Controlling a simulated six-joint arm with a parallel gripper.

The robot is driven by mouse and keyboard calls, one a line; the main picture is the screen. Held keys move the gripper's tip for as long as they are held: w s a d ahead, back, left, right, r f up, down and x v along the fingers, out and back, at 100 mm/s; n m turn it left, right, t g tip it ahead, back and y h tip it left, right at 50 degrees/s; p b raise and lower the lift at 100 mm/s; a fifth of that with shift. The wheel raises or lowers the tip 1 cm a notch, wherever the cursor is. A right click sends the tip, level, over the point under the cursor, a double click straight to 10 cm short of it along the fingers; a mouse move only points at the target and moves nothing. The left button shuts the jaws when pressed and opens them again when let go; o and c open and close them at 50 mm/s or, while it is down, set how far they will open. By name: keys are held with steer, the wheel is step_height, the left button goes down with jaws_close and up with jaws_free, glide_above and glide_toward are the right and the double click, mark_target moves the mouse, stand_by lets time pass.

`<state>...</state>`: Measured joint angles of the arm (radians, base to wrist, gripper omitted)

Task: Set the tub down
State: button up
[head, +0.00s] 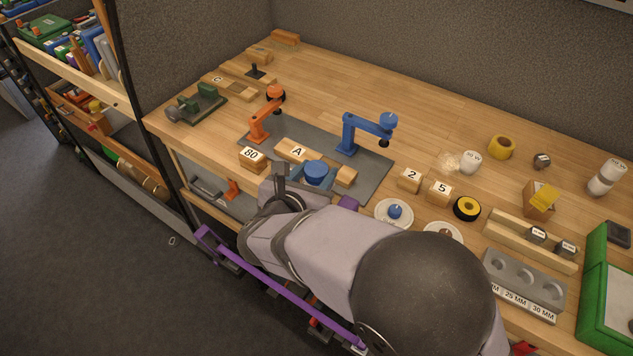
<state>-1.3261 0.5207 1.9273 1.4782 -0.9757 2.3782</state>
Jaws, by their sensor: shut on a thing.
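A blue tub (322,187) shows just beyond the end of my arm, over the front edge of the grey mat. A rounder, darker blue piece (316,169) shows at its top; I cannot tell whether it is part of the tub. My gripper (288,187) is at the tub's left side and is shut on it. My wrist hides the near part of the tub and most of the fingers. I cannot tell whether the tub's underside touches the mat.
Blocks marked 2 and 5 stand to the right. A purple bar (275,285) runs below the bench front. The bench's back middle is clear.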

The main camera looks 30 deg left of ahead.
mark_target(317, 184)
steer(key=shift+f+p, duration=0.4)
steer(key=shift+f, duration=1.45)
steer(key=shift+f, duration=0.2)
steer(key=o, duration=1.1)
steer(key=shift+r, duration=0.2)
steer(key=b+v, duration=0.2)
steer(key=v, duration=1)
steer(key=shift+b, duration=0.4)
